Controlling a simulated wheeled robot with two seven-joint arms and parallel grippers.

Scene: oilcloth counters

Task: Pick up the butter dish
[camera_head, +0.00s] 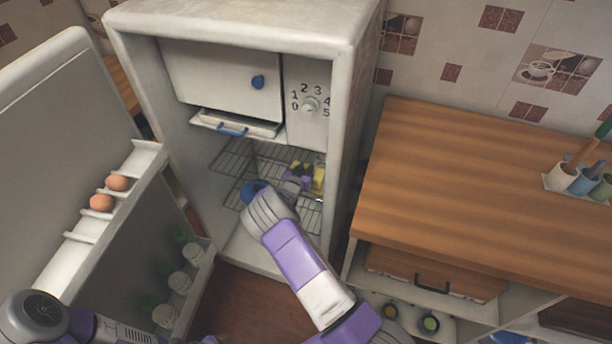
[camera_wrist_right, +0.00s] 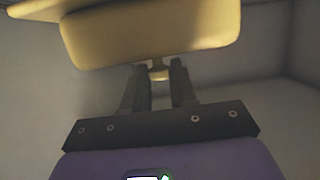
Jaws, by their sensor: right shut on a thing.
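The yellow butter dish (camera_head: 319,178) is inside the open fridge, at the right end of the wire shelf, partly hidden by my right gripper (camera_head: 298,178). In the right wrist view the dish (camera_wrist_right: 150,32) fills the top of the picture, with a small knob between the fingers. My right gripper (camera_wrist_right: 160,78) is shut on this knob. I cannot tell whether the dish touches the shelf. My left gripper is not in view; only part of my left arm shows at the lower left.
The fridge (camera_head: 348,62) has its door (camera_head: 60,130) open to the left, with eggs (camera_head: 101,202) and jars (camera_head: 180,282) in it. The freezer compartment (camera_head: 222,80) is above the wire shelf (camera_head: 228,160). A wooden counter (camera_head: 470,190) on the right is mostly clear, with cups at its far right.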

